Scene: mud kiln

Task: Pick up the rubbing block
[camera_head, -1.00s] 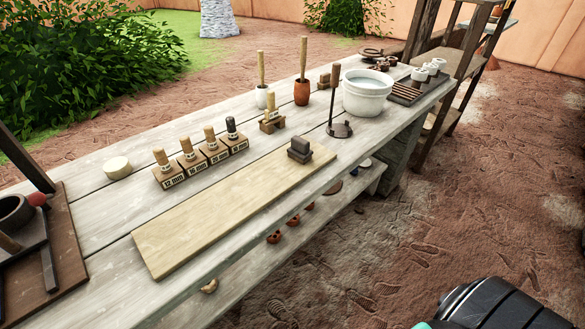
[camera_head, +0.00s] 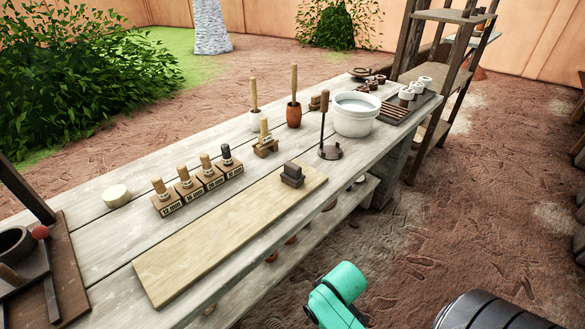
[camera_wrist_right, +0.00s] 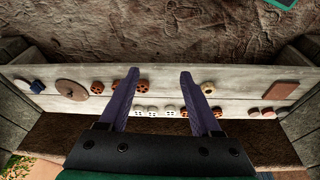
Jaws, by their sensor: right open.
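A small dark grey stepped block (camera_head: 292,174), which looks like the rubbing block, sits on the far right part of a pale wooden board (camera_head: 215,240) on the workbench. Nothing holds it. My right gripper (camera_wrist_right: 159,73) shows in the right wrist view with its two dark fingers apart and nothing between them. It is over a plank shelf (camera_wrist_right: 230,105) with small round pieces, away from the block. My left gripper is not in view.
Labelled wooden stamps (camera_head: 194,185) stand behind the board. An upright rod on a dark base (camera_head: 329,151) and a white water bucket (camera_head: 356,114) stand beyond the block. A dark tray (camera_head: 62,270) is at the left. The board around the block is clear.

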